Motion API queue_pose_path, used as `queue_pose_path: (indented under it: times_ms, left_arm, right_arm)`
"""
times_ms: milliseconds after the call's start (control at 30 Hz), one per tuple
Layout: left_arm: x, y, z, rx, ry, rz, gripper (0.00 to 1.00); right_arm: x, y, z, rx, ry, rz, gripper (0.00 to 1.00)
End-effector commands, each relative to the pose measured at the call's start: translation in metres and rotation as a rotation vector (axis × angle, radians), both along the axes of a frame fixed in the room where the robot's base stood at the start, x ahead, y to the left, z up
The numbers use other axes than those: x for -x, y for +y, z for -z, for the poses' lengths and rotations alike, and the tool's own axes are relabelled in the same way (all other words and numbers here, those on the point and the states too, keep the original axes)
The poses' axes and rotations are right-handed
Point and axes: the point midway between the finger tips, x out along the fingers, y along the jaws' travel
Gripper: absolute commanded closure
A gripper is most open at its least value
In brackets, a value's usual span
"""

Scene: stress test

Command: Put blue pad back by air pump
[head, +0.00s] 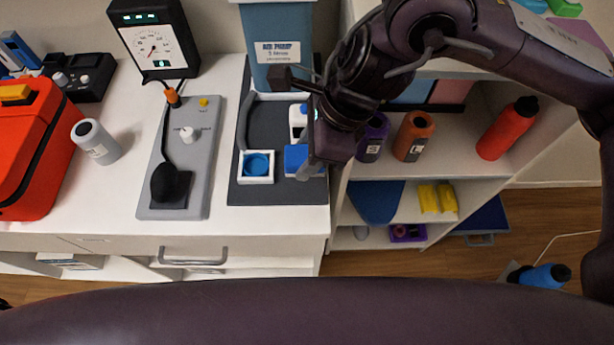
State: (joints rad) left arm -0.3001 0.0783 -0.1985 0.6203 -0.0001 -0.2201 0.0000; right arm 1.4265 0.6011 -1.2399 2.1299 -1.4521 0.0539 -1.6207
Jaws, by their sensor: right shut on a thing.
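The air pump (277,45) is a tall blue-grey container with a white "AIR PUMP" label, standing at the back of the dark grey mat (240,190). A blue pad (295,155) shows at the mat's right front. My right gripper (306,168) comes in from the right and is shut on the blue pad, low over the mat; the gripper partly hides it, so I cannot tell whether it touches the mat. A white square holder (258,179) with a round blue centre is just left of it. My left gripper is not in view.
A white bottle (297,121) stands close behind the pad. A grey board (199,200) with a black bulb, a gauge box (155,47), a grey cylinder (95,142) and a red case (32,150) are to the left. Shelves with bottles, including a red one (508,128), are right.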

Motion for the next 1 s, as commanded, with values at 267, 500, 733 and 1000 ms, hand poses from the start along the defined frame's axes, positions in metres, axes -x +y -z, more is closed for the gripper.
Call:
queue_pose_path:
  times_ms: [267,500,733,1000]
  left_arm:
    - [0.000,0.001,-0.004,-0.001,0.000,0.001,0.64]
    - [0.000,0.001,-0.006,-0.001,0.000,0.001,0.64]
    - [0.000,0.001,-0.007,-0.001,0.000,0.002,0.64]
    - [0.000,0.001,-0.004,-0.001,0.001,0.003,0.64]
  right_arm:
    - [0.000,0.000,0.044,0.000,0.001,0.003,0.82]
    - [0.000,0.000,0.067,0.001,0.003,0.003,0.82]
    - [0.000,0.000,0.089,0.000,-0.001,0.003,0.82]
    - [0.000,0.000,0.091,0.000,-0.001,0.002,0.59]
